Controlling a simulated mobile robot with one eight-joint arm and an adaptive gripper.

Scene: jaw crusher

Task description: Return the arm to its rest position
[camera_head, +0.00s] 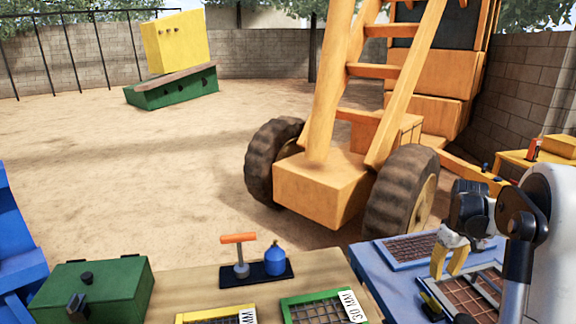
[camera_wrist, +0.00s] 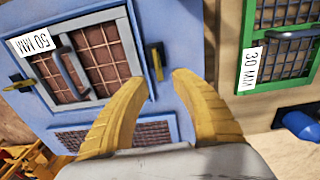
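My gripper (camera_head: 455,262) is at the lower right in the head view, above the blue jaw crusher housing (camera_head: 382,262). In the wrist view, its two yellow fingers (camera_wrist: 158,88) are spread apart with nothing between them. Beyond the fingers lies the blue housing (camera_wrist: 190,28) with a grey-framed screen (camera_wrist: 98,52) labelled 50 MM set in it. A dark handle shows on the screen, and yellow clamps sit at its two sides. The fingertips appear near the right clamp (camera_wrist: 157,60); I cannot tell whether they touch it.
A green-framed screen (camera_head: 318,299) labelled 30 MM and a yellow-framed screen (camera_head: 218,312) lie on the wooden table (camera_head: 180,287). A green box (camera_head: 95,287), an orange-handled tool (camera_head: 239,240) and a blue bottle (camera_head: 275,262) stand nearby. A large orange wheeled machine (camera_head: 320,190) stands behind.

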